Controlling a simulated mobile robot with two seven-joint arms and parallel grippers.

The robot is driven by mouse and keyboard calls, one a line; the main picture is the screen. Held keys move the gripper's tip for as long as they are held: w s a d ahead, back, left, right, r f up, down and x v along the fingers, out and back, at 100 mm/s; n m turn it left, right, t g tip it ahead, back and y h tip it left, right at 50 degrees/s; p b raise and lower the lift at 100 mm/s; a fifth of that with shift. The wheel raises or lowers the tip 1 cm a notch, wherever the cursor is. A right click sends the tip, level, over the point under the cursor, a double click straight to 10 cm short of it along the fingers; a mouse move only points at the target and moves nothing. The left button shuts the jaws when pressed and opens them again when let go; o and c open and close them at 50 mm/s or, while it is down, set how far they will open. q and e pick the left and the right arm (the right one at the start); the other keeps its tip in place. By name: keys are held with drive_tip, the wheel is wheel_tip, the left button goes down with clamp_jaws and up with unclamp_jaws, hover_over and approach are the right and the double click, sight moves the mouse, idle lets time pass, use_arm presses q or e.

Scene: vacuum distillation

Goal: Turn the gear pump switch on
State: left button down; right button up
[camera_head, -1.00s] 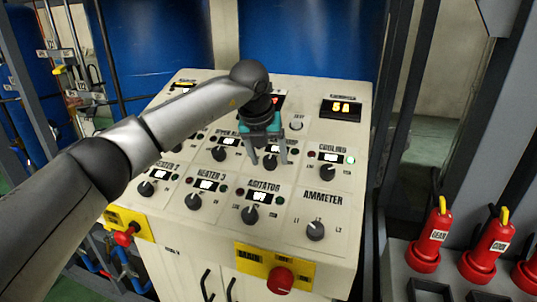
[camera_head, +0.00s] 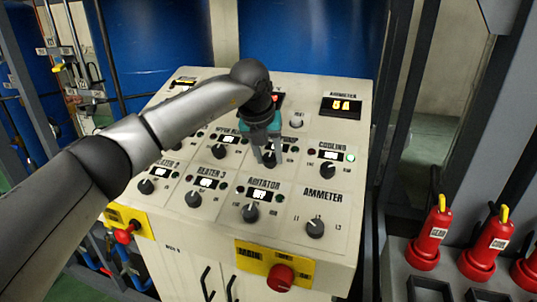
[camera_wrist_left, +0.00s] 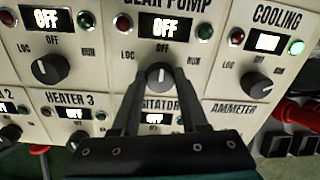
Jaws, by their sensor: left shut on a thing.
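The gear pump switch (camera_wrist_left: 159,76) is a round black knob with a pale pointer mark, below a display (camera_wrist_left: 164,27) that reads OFF. In the wrist view its pointer is up, toward the OFF label. My left gripper (camera_head: 265,161) reaches down to the cream control panel (camera_head: 180,235) from the left. Its fingers are shut on the gear pump switch, one on each side, and partly hide it in the head view. My right gripper is not in view.
Neighbouring knobs sit close by: the cooling knob (camera_head: 328,170), the agitator knob (camera_head: 249,212) and the ammeter knob (camera_head: 315,228). A red main switch (camera_head: 280,278) is on the panel's front. Red labelled handles (camera_head: 432,240) stand at the right.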

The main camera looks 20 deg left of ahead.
use_arm(q)
drive_tip(key=shift+m, duration=0.3)
drive_tip(key=shift+r+m, duration=0.1)
drive_tip(key=shift+m, duration=0.9)
drive_tip(key=m, duration=0.3)
drive_tip(key=shift+m, duration=0.3)
drive_tip(key=m, duration=0.5)
drive_tip(key=shift+d+m, duration=0.1)
drive_tip(key=shift+m, duration=0.2)
drive_tip(key=shift+c, duration=2.2)
unclamp_jaws()
